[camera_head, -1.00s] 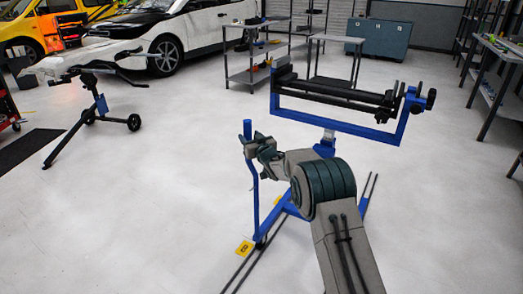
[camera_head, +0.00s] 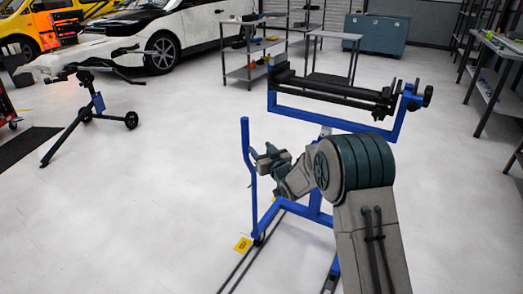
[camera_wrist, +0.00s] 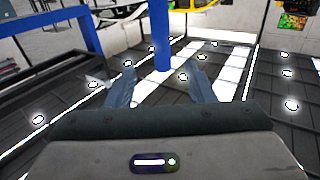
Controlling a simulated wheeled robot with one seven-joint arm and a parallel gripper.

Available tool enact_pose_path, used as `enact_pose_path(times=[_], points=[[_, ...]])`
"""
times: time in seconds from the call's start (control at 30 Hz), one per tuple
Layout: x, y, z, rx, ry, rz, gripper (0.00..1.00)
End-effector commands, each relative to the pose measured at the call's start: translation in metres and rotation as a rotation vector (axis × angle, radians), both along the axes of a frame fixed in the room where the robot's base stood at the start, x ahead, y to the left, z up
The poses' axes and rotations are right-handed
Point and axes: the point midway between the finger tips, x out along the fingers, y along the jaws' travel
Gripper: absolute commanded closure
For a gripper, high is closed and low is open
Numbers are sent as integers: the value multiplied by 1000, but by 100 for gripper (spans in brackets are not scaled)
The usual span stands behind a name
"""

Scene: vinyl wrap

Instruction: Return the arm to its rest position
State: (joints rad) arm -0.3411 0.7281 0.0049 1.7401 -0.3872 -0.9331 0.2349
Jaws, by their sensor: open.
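My gripper (camera_head: 264,158) is at the end of my bent arm, in the middle of the head view, close to the upright blue handle post (camera_head: 248,165) of the blue roller stand (camera_head: 335,122). In the wrist view, the two fingers of my gripper (camera_wrist: 163,85) stand apart with nothing between them. The blue post (camera_wrist: 162,40) shows beyond the fingers and appears apart from them. My arm's elbow hides part of the stand's lower frame.
Black rollers (camera_head: 335,92) lie across the top of the stand. A folding stand (camera_head: 95,105) is at left, a workbench (camera_head: 490,65) at right, and a white car (camera_head: 165,35) behind. Open floor lies between.

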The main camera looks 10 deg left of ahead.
Motion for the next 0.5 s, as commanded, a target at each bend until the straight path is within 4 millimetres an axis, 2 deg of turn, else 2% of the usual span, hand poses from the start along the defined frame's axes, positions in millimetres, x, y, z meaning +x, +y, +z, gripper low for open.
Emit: enact_pose_path(times=[0.3,0.43,0.5], points=[[0,-3,5,-4,4,-7,51],[-1,-23,32,-41,43,-55,51],[-5,-44,53,-77,87,-104,51]])
